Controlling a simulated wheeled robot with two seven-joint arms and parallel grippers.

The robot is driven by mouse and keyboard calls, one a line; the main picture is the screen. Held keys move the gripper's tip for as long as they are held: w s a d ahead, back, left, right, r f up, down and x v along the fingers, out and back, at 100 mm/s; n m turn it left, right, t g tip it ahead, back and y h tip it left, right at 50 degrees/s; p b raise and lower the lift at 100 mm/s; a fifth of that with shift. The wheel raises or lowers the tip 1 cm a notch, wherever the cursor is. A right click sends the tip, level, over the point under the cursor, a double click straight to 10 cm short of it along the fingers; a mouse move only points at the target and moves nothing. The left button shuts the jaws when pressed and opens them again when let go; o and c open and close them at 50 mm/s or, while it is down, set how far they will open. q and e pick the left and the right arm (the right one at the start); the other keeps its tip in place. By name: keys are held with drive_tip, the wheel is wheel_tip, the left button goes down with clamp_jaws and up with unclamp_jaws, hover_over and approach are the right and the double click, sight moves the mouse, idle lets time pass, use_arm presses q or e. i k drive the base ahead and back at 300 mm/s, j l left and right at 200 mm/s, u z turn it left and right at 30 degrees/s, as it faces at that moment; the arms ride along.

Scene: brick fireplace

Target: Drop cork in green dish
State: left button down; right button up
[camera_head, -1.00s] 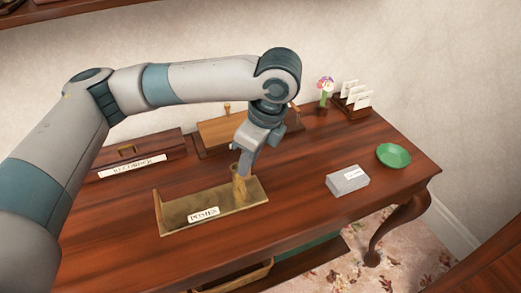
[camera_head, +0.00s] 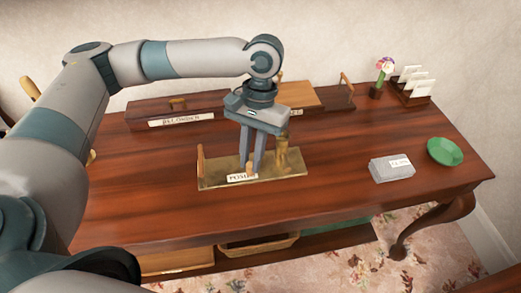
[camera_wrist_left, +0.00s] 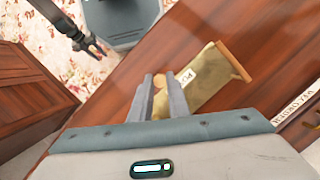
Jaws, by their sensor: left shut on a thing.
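My left gripper (camera_head: 252,168) points down over the brass tray labelled POSIES (camera_head: 215,180). In the left wrist view, its fingers (camera_wrist_left: 165,90) are shut on a small tan round-ended piece, which looks like the cork (camera_wrist_left: 160,81). A brass vase-like holder (camera_head: 282,152) stands at the tray's right end, just right of the fingers. The green dish (camera_head: 445,151) lies at the table's right, well away from the gripper. My right gripper (camera_wrist_left: 95,48) shows small and dark in the left wrist view.
A grey box with a white label (camera_head: 392,168) sits left of the dish. A flower in a small vase (camera_head: 382,78) and a card rack (camera_head: 412,85) stand at the back right. Long wooden boxes (camera_head: 180,110) line the back. The table between tray and grey box is clear.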

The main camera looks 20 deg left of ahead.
sight(435, 154)
drive_tip(key=z, duration=1.15)
drive_tip(key=i+j, duration=0.25)
drive_tip(key=i, duration=0.25)
